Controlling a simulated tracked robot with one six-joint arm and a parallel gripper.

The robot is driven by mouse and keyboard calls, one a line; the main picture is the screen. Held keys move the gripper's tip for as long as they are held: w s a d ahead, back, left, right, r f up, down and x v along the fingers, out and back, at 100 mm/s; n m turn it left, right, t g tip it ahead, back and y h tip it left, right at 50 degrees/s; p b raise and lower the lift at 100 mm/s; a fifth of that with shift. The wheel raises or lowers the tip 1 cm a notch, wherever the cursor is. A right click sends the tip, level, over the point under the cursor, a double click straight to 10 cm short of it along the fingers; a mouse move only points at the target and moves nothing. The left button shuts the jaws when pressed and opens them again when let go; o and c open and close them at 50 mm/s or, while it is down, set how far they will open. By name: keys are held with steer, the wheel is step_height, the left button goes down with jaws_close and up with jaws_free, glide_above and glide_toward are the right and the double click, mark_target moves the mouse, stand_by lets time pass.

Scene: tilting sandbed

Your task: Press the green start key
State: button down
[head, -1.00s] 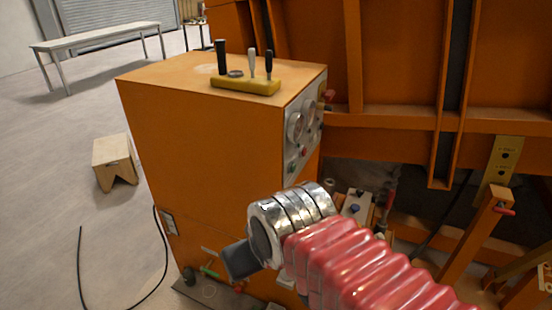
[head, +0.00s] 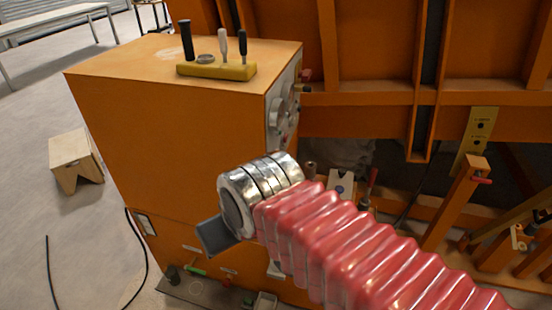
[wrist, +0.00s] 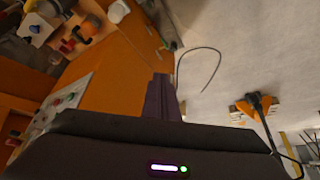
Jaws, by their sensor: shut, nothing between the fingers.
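The grey control panel (head: 284,108) with round gauges is on the right side of the orange cabinet (head: 165,120), seen at a steep angle in the head view. The green start key cannot be made out clearly there. In the wrist view the panel (wrist: 62,108) lies at the left, with small coloured keys too small to tell apart surely. My gripper shows in the wrist view as dark fingers (wrist: 162,82), shut and empty, apart from the panel. In the head view, a dark grey part of my arm's end is in front of the cabinet's lower right.
A yellow lever block (head: 217,70) with upright levers stands on the cabinet top. A wooden stool (head: 76,160) and a black cable (head: 138,262) are on the floor at left. Orange frame beams and posts (head: 455,205) crowd the right side. The floor at left is mostly clear.

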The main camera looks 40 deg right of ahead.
steer(key=w+d+f+m+t+y, duration=0.1)
steer(key=w+d+f+m+y, duration=0.1)
steer(key=w+d+m, duration=0.4)
steer(key=w+d+f+m+t+y, duration=0.1)
steer(key=w+d+f+m+y, duration=0.15)
steer(key=w+d, duration=0.4)
steer(key=s+d+f+m+t+h, duration=0.1)
steer(key=d+m+t+h, duration=0.1)
steer(key=d, duration=0.9)
steer(key=d+f+m+t+h, duration=0.2)
steer(key=d+m, duration=0.3)
steer(key=d, duration=0.6)
steer(key=shift+s+d, duration=0.3)
steer(key=shift+s, duration=0.05)
steer(key=shift+a+m, duration=0.1)
steer(key=shift+m, duration=0.15)
steer(key=w+a, duration=0.5)
steer(key=w, duration=0.2)
steer(key=shift+a, duration=0.15)
steer(key=shift+w, duration=0.1)
steer(key=shift+w+a, duration=0.25)
steer(key=shift+w, duration=0.05)
